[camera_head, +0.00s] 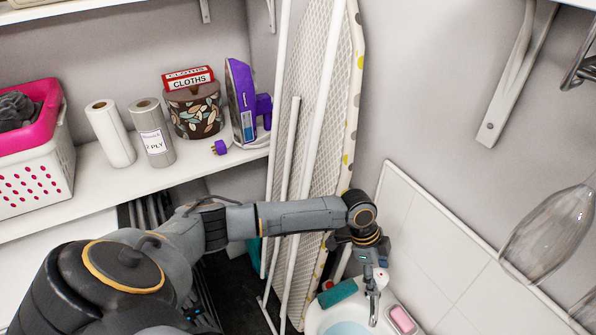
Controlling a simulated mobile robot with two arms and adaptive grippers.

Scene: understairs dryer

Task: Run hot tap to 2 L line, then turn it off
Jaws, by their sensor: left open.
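A chrome tap (374,297) with a pale head and a small red mark stands at the white basin (313,318), low in the picture right of centre. A pale blue patch, perhaps water or a container, shows in the basin at the bottom edge. No 2 L line can be made out. My left arm reaches in from the left, and my left gripper (368,257) is open just above the tap head. I cannot tell whether its fingers touch the tap. Whether water runs is too small to tell. My right gripper is not in view.
A teal item (338,292) and a pink soap (402,320) flank the tap. An ironing board (325,130) leans behind my arm. The shelf (185,155) holds a basket (30,165), rolls, a cloths pot and a purple iron (243,100). A clear glass-like object (550,225) hangs right.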

